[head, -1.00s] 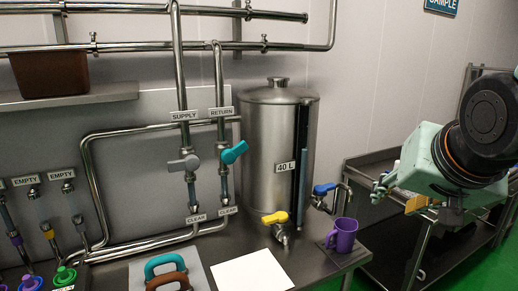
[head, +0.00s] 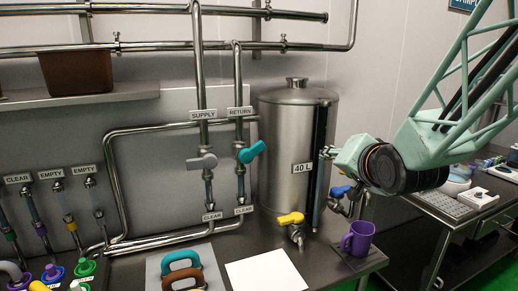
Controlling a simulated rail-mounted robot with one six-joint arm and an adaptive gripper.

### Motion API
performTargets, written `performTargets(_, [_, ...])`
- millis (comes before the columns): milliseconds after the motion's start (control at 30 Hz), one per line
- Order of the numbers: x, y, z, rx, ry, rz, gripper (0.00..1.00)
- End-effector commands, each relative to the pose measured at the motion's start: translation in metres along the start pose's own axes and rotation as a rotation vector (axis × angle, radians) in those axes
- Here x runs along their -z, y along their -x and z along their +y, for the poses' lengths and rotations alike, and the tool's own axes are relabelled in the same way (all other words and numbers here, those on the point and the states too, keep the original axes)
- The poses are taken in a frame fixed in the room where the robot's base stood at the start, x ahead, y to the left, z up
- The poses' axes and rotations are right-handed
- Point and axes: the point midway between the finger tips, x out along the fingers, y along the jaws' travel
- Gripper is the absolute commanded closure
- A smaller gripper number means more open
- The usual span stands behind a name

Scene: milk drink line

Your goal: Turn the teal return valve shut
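The teal return valve (head: 251,152) sits on the vertical pipe under the RETURN label (head: 239,111). Its handle is tilted, rising to the right across the pipe. The grey supply valve (head: 202,162) is on the pipe to its left, with its handle nearly level. My gripper (head: 327,153) is at the end of my arm, in front of the right side of the steel tank and right of the teal valve, apart from it. The fingers are small in view, and I cannot tell whether they are open or shut.
The steel 40 L tank (head: 284,145) stands just right of the return pipe. A yellow tap handle (head: 290,218), a blue tap handle (head: 340,191) and a purple mug (head: 358,238) are below my arm. White paper (head: 265,273) and teal and brown handles (head: 181,262) are on the counter.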

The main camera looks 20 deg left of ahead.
Motion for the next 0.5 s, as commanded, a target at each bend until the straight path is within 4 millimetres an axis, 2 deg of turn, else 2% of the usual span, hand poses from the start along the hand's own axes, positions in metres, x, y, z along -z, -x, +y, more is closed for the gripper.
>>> performTargets(200, [-0.015, -0.039, -0.032, 0.104, -0.061, 0.023, 0.65])
performTargets(500, [-0.042, -0.081, -0.077, 0.256, -0.157, 0.039, 0.65])
